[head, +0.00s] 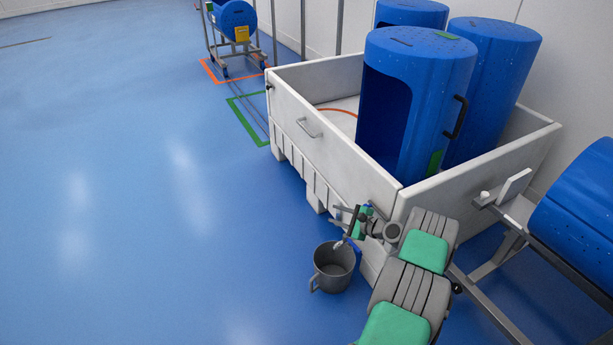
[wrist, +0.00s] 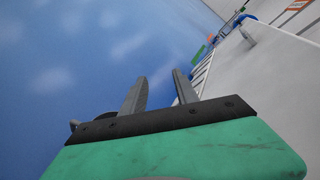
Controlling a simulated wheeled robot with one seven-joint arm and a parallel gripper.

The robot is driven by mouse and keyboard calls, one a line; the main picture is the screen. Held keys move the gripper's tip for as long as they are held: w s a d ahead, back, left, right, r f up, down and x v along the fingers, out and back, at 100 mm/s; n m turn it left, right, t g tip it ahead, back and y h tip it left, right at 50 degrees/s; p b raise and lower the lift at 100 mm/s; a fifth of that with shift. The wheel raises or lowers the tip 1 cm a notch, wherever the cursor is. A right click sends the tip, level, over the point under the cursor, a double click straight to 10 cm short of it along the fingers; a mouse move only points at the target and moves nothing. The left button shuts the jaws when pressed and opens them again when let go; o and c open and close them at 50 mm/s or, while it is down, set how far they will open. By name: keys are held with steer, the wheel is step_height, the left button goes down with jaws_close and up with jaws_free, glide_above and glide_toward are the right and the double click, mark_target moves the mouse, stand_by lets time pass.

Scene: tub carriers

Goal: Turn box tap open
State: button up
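The box is a large white open-topped bin (head: 318,150) with blue tubs standing in it; its wall also shows at the right of the wrist view (wrist: 275,75). My gripper (head: 345,224) is at the box's near lower corner, above a grey bucket (head: 331,268) on the floor. In the wrist view my gripper's two grey fingers (wrist: 160,88) stand apart, with no held object clear between them. A small blue part (head: 355,246) shows just below my gripper and may belong to the tap. The tap is mostly hidden by my gripper, so its setting cannot be told.
Blue tubs (head: 418,85) fill the box's right part. A blue drum (head: 580,215) rests on a metal frame at the right. A cart with a blue drum (head: 235,18) stands at the back. The blue floor (head: 130,200) on the left is clear.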

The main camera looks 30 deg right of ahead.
steer(key=w+a+r+n+g+p, duration=0.1)
steer(key=a+r+n+g+p, duration=0.1)
steer(key=r, duration=0.7)
steer(key=w+a+r+n+g+p, duration=0.2)
steer(key=a+r+n+p, duration=0.2)
steer(key=a+r, duration=0.5)
steer(key=shift+n, duration=1.2)
steer(key=shift+w, duration=0.15)
steer(key=shift+c, duration=0.4)
